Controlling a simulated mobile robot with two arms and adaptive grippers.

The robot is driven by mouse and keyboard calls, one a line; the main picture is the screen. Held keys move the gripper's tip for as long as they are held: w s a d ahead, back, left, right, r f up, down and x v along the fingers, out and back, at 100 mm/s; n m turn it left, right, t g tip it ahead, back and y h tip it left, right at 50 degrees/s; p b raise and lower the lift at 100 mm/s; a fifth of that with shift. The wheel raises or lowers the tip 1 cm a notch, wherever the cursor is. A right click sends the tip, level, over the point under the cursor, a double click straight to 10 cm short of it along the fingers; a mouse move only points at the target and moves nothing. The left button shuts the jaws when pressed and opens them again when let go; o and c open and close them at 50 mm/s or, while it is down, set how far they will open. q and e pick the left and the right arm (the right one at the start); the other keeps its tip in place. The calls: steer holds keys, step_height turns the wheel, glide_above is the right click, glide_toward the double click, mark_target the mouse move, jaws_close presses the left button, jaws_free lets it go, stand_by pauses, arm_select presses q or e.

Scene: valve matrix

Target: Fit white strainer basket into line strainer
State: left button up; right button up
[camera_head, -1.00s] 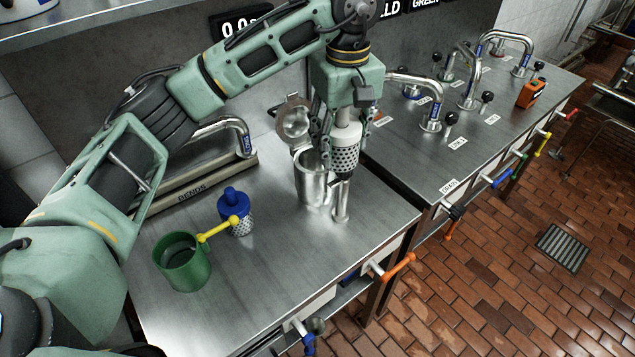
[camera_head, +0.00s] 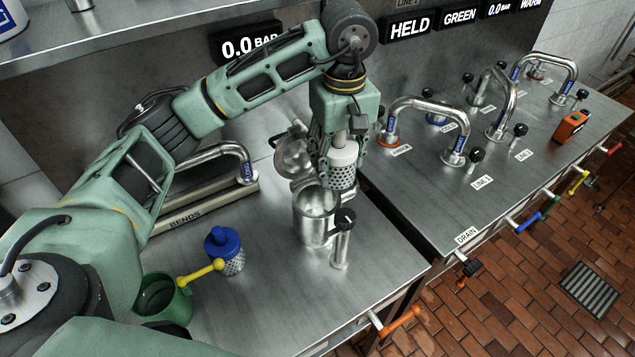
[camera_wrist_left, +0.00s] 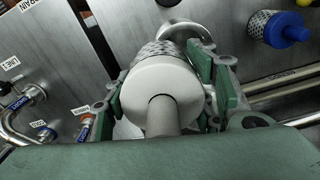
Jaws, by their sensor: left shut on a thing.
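The white strainer basket (camera_head: 343,166) has a white cap with a stem and a perforated metal body. My left gripper (camera_head: 341,160) is shut on it from above and holds it upright. In the left wrist view its white cap (camera_wrist_left: 161,95) lies between the green finger pads. The line strainer (camera_head: 314,219) is an open metal pot on the bench with its round lid (camera_head: 292,156) tipped back. The basket is above and slightly to the right of the strainer's mouth; whether its lower end is inside the rim I cannot tell. My right gripper is not in view.
A blue-capped basket (camera_head: 224,250) stands left on the bench near a green cup (camera_head: 165,297) and a yellow-handled tool (camera_head: 201,272). A black-knobbed post (camera_head: 342,238) stands just right of the strainer. A bends rack (camera_head: 200,205) lies behind.

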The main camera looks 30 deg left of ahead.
arm_select(q)
steer(key=s+a+f, duration=0.1)
steer(key=a+f+p, duration=0.1)
steer(key=shift+s+a, duration=0.35)
steer(key=shift+s, duration=0.05)
steer(key=shift+s+a+f, duration=0.15)
steer(key=shift+f, duration=1.4)
steer(key=shift+s+a+f, duration=0.1)
steer(key=shift+a+f, duration=0.05)
steer(key=shift+f, duration=1.4)
steer(key=o, duration=1.4)
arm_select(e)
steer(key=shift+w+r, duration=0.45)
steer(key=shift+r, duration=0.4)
arm_select(q)
steer(key=shift+o, duration=0.2)
steer(key=shift+r, duration=0.1)
